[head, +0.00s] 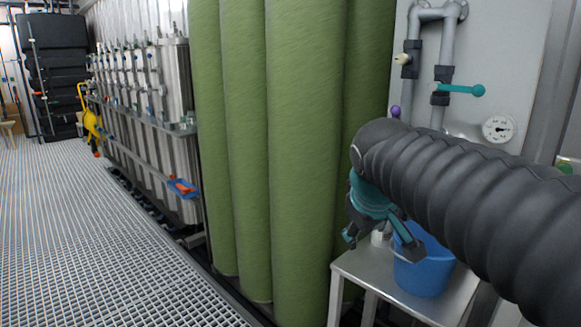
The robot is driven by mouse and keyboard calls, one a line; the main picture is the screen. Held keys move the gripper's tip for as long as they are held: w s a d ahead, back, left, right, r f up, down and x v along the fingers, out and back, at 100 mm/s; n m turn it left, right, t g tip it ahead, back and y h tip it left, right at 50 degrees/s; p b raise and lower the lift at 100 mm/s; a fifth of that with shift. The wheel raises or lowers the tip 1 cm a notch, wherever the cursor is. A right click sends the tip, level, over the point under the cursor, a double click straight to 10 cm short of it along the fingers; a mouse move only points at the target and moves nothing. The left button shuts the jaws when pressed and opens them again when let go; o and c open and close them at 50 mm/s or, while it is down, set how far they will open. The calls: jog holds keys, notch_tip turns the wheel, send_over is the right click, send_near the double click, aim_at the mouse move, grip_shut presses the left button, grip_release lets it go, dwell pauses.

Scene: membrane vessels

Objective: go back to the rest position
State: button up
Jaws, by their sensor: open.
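My arm, in a black ribbed sleeve, reaches in from the right edge of the head view. My gripper (383,246) is at its end, teal with dark fingers, and points downward. It is open, and I see nothing held in it. It hangs in front of a blue bucket (425,272) and above a small metal table (352,268). The arm hides part of the bucket and the wall behind. A small pale object (377,238) shows by the fingers, partly hidden; I cannot tell what it is.
Tall green cylinders (305,150) stand close to the left of my gripper. Grey pipes with a teal-handled valve (462,90) and a gauge (498,128) are on the wall behind. Steel vessels (150,130) line the walkway. The grated floor (90,230) at left is clear.

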jog(key=s+d+f+m+y, duration=0.1)
jog(key=s+f+m, duration=0.4)
jog(key=s+f, duration=0.8)
jog(key=s+d, duration=0.1)
jog(key=s, duration=0.3)
jog(key=shift+d+f+m+g, duration=0.15)
jog(key=shift+f+m+g, duration=0.15)
jog(key=shift+g, duration=0.1)
